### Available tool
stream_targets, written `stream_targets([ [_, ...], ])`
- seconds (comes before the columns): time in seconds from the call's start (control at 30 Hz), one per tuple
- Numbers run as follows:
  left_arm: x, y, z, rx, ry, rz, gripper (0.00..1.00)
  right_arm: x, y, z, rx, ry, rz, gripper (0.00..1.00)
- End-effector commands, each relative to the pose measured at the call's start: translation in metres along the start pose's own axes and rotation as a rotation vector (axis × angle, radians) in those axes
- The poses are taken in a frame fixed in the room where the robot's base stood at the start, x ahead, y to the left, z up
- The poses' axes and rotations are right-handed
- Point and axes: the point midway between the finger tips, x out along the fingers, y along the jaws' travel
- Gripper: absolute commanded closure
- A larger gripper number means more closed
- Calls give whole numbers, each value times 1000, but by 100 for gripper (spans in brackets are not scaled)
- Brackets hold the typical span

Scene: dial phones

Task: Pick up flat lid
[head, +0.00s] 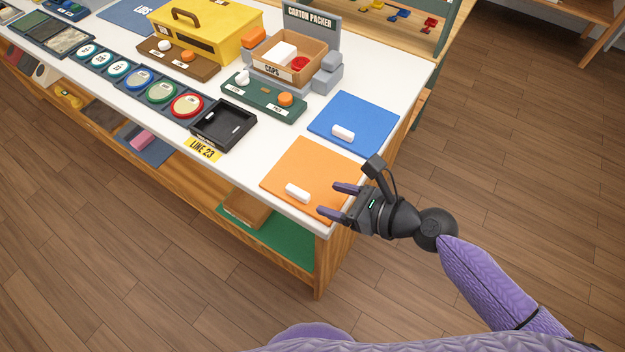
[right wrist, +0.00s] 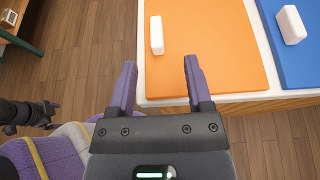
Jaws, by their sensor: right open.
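No piece is clearly marked as the flat lid. A small white block (head: 297,193) lies on an orange square panel (head: 320,160) at the table's near right corner. A similar white block (head: 343,133) lies on a blue panel (head: 368,115) behind it. My right gripper (head: 338,201) is open and empty at the orange panel's right edge, its fingers pointing left. In the right wrist view its fingers (right wrist: 159,64) are apart, with the white block (right wrist: 156,35) beyond them. A dark part, probably my left gripper (right wrist: 28,114), shows small at the left; its jaws are unclear.
A black tray (head: 243,142), a green two-button board (head: 265,100) and a cardboard CAPS box (head: 313,50) stand left and behind the panels. The yellow case (head: 225,25) stands farther back. The floor right of the table is clear.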

Motion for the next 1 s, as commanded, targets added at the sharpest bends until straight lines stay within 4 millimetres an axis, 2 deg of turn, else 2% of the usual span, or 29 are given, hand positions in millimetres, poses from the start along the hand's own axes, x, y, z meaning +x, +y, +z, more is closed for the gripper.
stream_targets([
  [0.33, 21, -2, 7, 2, -14, -2, 0, 62, 5, -5, -1, -1, 0, 35],
  [0.43, 21, -4, 10, 3, -21, -6, 0, 69, 5, -4, -1, 0, 0, 35],
  [0.6, 20, -6, 13, 4, -27, -9, 0, 68, 5, -3, -1, 1, -1, 35],
  [0.67, 20, -6, 13, 3, -28, -9, 0, 68, 5, -3, -1, 1, -1, 46],
  [0.9, 20, -6, 14, 3, -29, -10, 0, 68, 5, -3, -1, 1, -1, 97],
  [0.93, 20, -6, 14, 3, -29, -10, 0, 68, 5, -3, -1, 1, -1, 100],
  [1.0, 20, -6, 14, 3, -29, -10, 0, 68, 5, -3, -1, 1, -1, 100],
])
